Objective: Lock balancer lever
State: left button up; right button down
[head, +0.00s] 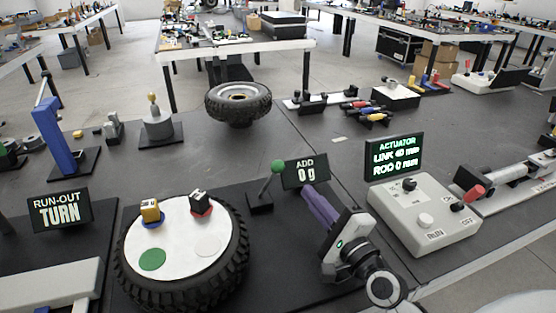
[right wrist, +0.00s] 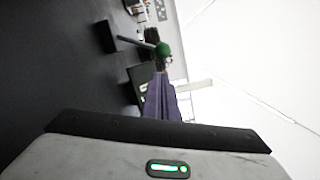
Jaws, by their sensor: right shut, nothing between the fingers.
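The balancer lever is a short stem with a green ball knob (head: 278,167), rising from a small black base and leaning to the right. The knob also shows in the right wrist view (right wrist: 163,49), just beyond the fingertips. My left gripper is not in view.
An "ADD 0 g" display (head: 306,171) stands close behind the right fingers. A "RUN-OUT TURN" display (head: 59,209) is at the left. A grey actuator box (head: 425,217) with knobs is at the right. Another tyre (head: 238,104) lies farther back. Dark table is clear between them.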

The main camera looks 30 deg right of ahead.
aim_at(269, 179)
jog(key=shift+s+r, duration=0.1)
jog(key=shift+s, duration=0.1)
jog(key=w, duration=0.6)
jog(key=w+d+p, duration=0.1)
jog(key=w, duration=0.2)
jog(key=shift+w+r, duration=0.2)
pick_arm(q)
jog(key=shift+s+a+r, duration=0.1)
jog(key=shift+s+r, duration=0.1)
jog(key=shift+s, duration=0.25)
pick_arm(e)
jog(key=shift+w, duration=0.35)
jog(key=shift+a+r, duration=0.1)
